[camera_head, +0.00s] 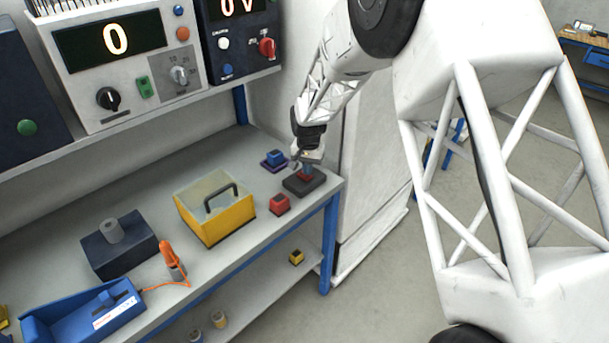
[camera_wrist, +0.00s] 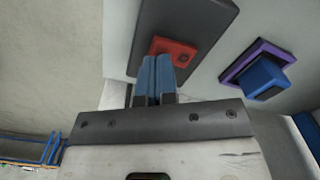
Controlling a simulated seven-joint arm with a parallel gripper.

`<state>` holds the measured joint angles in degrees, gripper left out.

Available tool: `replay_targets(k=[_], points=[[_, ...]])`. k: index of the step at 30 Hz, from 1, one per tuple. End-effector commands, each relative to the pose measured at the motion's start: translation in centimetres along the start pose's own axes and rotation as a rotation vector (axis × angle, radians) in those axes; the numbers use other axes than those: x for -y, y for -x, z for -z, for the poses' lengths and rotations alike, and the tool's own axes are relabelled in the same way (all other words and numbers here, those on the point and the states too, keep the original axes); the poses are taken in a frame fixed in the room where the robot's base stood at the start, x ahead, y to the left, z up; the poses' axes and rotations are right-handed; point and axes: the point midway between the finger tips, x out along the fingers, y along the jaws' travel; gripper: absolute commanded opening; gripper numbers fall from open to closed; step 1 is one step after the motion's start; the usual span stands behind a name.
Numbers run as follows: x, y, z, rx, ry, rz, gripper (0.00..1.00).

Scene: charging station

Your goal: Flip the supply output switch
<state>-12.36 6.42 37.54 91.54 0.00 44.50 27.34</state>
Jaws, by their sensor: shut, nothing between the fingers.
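A white unit with a lit display reading 0 (camera_head: 130,50) and a dark blue unit reading 0 V (camera_head: 235,35) stand on the shelf. The white unit has a green rocker (camera_head: 145,87) and knobs; the dark unit has a red knob (camera_head: 267,47). No legible label tells which is the supply output switch. My gripper (camera_head: 307,170) is over the bench's right end, away from both units. Its blue fingers (camera_wrist: 154,78) are together and empty, close to a red piece (camera_wrist: 174,50) on a dark base (camera_head: 297,187). Whether they touch it is unclear.
A blue block on a purple-edged base (camera_head: 274,159) stands beside the dark base. A red block (camera_head: 280,204) and a yellow box with a handle (camera_head: 215,222) are nearby. The shelf overhangs the bench's back.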

Motion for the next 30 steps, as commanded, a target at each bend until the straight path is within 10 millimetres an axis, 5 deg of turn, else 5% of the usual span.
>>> replay_targets(k=[30], points=[[0.0,-1.1,0.0,0.0,0.0,0.0,0.0]])
